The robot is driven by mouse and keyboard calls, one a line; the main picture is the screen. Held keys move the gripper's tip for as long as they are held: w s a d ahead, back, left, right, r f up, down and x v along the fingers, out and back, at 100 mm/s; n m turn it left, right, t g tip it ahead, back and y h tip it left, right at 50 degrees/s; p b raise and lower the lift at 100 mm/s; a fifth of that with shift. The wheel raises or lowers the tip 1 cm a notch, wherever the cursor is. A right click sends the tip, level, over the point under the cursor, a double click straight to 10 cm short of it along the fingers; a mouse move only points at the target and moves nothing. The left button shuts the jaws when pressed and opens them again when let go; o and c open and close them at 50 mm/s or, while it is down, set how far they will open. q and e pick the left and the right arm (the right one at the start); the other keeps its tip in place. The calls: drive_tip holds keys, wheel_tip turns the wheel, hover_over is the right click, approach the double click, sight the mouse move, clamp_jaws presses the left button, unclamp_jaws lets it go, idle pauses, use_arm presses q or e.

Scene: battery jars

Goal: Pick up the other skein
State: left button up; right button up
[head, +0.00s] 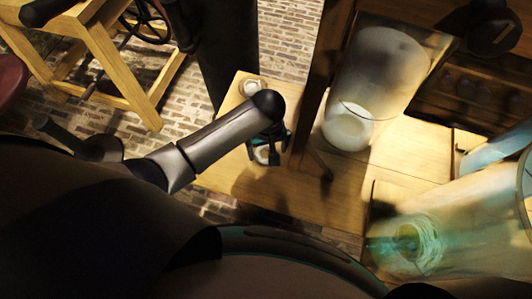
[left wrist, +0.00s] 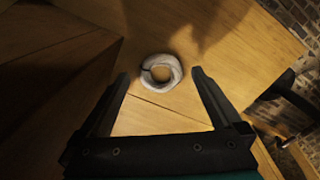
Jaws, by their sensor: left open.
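A pale ring-shaped skein (left wrist: 161,72) lies flat on the wooden surface in the left wrist view, with a hole in its middle. It sits ahead of and between the spread fingers of my left gripper, with a gap on each side. In the head view, my left gripper (head: 268,147) hangs open and empty over the small wooden table. A pale skein (head: 262,155) shows partly under it, mostly hidden by the fingers. Another small round pale thing (head: 252,87) lies toward the far end of that table. My right gripper is not in view.
A large clear jar (head: 378,75) with a white round thing at its bottom stands right of the gripper. A second glass jar (head: 470,215), with something greenish inside, is at lower right. A dark wooden post (head: 322,75) rises beside the table. A wooden frame (head: 120,75) stands at upper left.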

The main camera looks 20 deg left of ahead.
sight(258, 157)
use_arm(q)
wheel_tip(258, 157, down, 3)
drive_tip(key=shift+a+f+b, duration=0.1)
drive_tip(key=shift+b, duration=0.4)
drive_tip(key=shift+c, duration=0.2)
drive_tip(key=c, duration=1.2)
